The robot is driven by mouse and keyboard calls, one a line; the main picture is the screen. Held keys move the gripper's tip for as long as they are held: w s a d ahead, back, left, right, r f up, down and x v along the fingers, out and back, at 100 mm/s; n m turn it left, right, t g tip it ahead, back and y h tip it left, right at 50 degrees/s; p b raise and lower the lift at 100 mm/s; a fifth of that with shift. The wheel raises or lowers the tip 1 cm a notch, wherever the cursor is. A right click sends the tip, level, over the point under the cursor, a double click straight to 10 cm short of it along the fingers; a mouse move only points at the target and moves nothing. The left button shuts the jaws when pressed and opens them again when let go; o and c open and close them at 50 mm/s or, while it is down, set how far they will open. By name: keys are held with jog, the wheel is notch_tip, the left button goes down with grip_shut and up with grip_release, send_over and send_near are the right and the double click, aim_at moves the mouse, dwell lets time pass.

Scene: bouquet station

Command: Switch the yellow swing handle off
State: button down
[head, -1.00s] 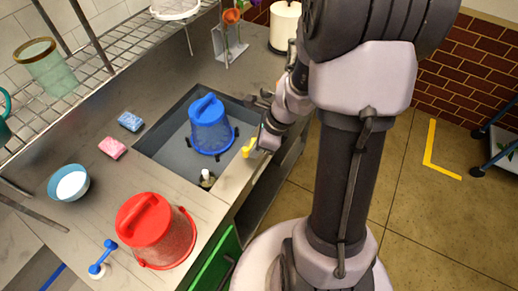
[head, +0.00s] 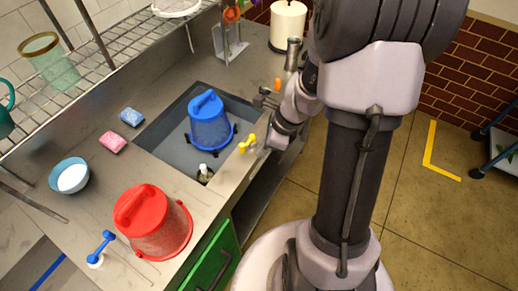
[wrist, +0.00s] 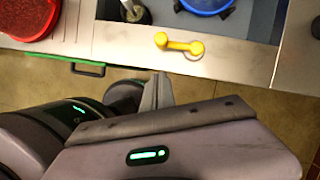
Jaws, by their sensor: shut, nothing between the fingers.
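The yellow swing handle (head: 246,143) sits on the front rim of the sink counter, to the right of the sink. In the wrist view the handle (wrist: 180,44) lies nearly level across the steel strip, with a round knob at each end. My gripper (wrist: 160,78) is shut and empty. In the wrist view its fingertips are below the handle, with a visible gap between them. In the head view the end of my arm is just right of the handle, and the fingertips are hard to make out.
A green panel (head: 213,262) is below. Open floor lies to the right.

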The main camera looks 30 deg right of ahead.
jog(key=s+p+v, duration=0.1)
jog(key=p+v, duration=0.3)
jog(key=v, duration=0.6)
jog(key=shift+a+p, duration=0.2)
jog(key=shift+p, duration=0.15)
jog(key=shift+r, duration=0.1)
jog(key=s+a+r+n+t+b, duration=0.1)
jog(key=s+a+r+n+b, duration=0.1)
jog(key=a+n, duration=0.3)
jog(key=s+a+r+n+t+h+b, duration=0.1)
jog(key=s+a+r+n, duration=0.3)
jog(key=n, duration=0.5)
jog(key=s+a+r+n+t+b, duration=0.1)
jog(key=s+a+r+n+b, duration=0.2)
jog(key=a+n, duration=0.4)
jog(key=shift+s+a+r+n+b, duration=0.15)
jog(key=shift+a+r+n+b, duration=0.15)
jog(key=shift+a+r, duration=0.25)
